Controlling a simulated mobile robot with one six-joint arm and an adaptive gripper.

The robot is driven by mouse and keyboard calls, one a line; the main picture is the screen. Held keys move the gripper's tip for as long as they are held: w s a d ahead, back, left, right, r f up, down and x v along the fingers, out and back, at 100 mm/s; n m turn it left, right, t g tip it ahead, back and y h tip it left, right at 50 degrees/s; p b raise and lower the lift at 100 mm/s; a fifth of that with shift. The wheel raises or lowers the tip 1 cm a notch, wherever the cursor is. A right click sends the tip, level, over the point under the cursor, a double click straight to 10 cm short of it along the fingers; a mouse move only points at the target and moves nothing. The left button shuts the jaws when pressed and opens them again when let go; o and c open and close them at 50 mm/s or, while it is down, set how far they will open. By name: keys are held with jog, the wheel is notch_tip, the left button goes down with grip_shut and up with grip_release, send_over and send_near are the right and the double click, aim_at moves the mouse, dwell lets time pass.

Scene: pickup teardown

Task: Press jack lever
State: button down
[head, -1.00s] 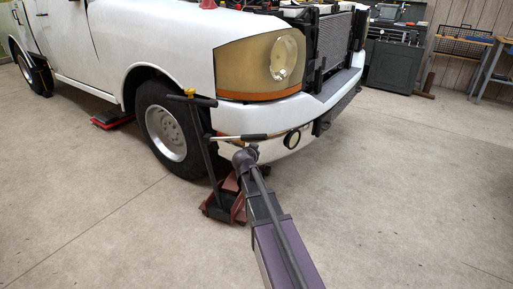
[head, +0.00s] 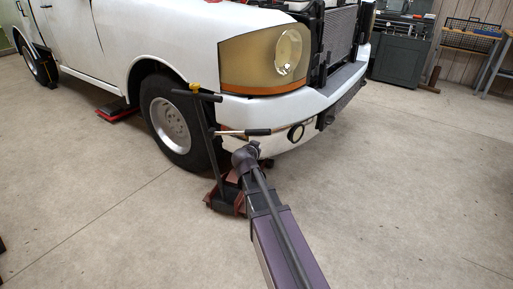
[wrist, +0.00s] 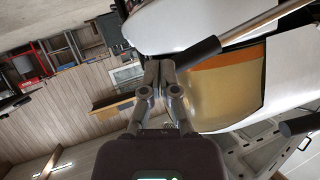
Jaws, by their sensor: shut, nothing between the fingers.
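The red-brown floor jack (head: 216,199) sits under the front bumper of the white truck, beside the front wheel. Its dark upright handle (head: 207,130) has a crossbar on top. The jack lever (head: 232,132), a pale rod with a black grip (head: 257,132), sticks out sideways to the right, roughly level. My arm reaches to just below this grip; my fingers are hard to make out in the head view. In the wrist view my gripper (wrist: 152,72) is shut and empty. The lever's black grip (wrist: 197,53) shows just right of the fingertips; contact cannot be told.
The truck's bumper (head: 285,110) and headlight (head: 292,52) are close behind the lever. The front wheel (head: 170,120) is to the left. A grey cabinet (head: 400,60) and a workbench (head: 470,38) stand at the back right. The floor on both sides is open.

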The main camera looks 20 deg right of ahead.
aim_at(241, 132)
jog(key=w+a+r+n+g+p, duration=0.1)
jog(key=a+r+p, duration=0.1)
jog(key=r+p, duration=0.5)
jog(key=w+a+r+n+g+h+p, duration=0.1)
jog(key=a+r+n+g+p, duration=0.1)
jog(key=r+p, duration=0.4)
jog(key=shift+w+a+r+p, duration=0.35)
jog(key=shift+a+p, duration=0.35)
jog(key=shift+p, duration=0.8)
jog(key=shift+w+f, duration=0.1)
jog(key=w+d+f+b, duration=0.5)
jog(key=d+f+b, duration=0.2)
jog(key=f+b, duration=0.2)
jog(key=shift+d, duration=0.3)
jog(key=shift+w, duration=0.1)
jog(key=shift+a+f, duration=0.2)
